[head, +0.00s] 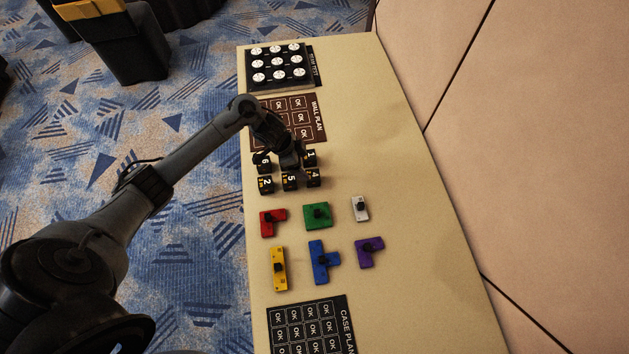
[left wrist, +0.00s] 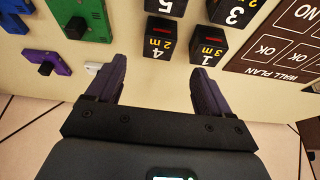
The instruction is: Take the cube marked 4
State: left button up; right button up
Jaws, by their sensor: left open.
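The cube marked 4 (head: 314,178) is black with white and yellow marks. It stands on the table at the right end of the nearer cube row. In the left wrist view the same cube 4 (left wrist: 160,40) shows just beyond the open fingers, roughly between their lines. My left gripper (head: 290,159) is over the cube group in the head view, hiding one cube there. In the left wrist view the gripper (left wrist: 160,78) is open with nothing between its fingers. The cube marked 1 (left wrist: 207,48) is close beyond the right-hand finger. My right gripper is not in view.
Cube 5 (head: 290,182), cube 2 (head: 266,185) and cube 6 (head: 263,161) stand close by. Colored pieces, including a green one (head: 318,215), lie nearer. A wall plan board (head: 309,120) lies beyond the cubes. The table's right side (head: 400,150) is clear.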

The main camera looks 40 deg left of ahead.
aim_at(312, 175)
pick_arm(q)
jog(key=b+x, duration=0.1)
jog(key=x, duration=0.3)
jog(key=shift+d+f, duration=0.15)
jog(key=shift+b+x, duration=0.8)
jog(key=shift+x, duration=1.75)
jog(key=c, duration=1.1)
jog(key=shift+o, duration=0.2)
